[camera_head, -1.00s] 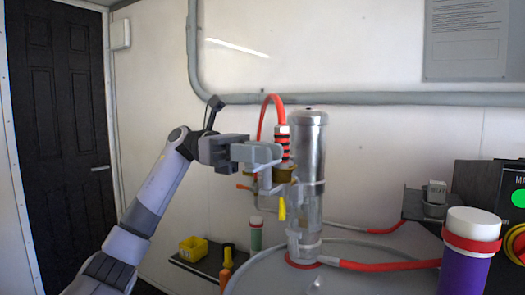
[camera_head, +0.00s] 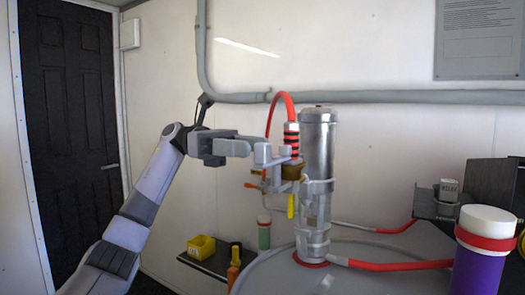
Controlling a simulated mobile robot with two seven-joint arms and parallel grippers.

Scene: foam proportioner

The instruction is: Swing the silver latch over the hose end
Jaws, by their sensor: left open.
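The hose end (camera_head: 291,137), banded in red and black, sits upright on a brass collar (camera_head: 292,171) beside a tall silver cylinder (camera_head: 318,165). A red hose (camera_head: 276,108) arches out of its top. My left gripper (camera_head: 272,155) comes in from the left at the height of the hose end's lower part. It is open, and its grey fingers reach close to the left of the fitting. I cannot tell whether they touch it. I cannot pick out the silver latch from the grey fingers and the fitting. My right gripper is not in view.
A yellow tag (camera_head: 290,206) hangs below the collar, and an orange-tipped lever (camera_head: 252,185) sticks out left. A purple canister (camera_head: 476,268) stands at front right.

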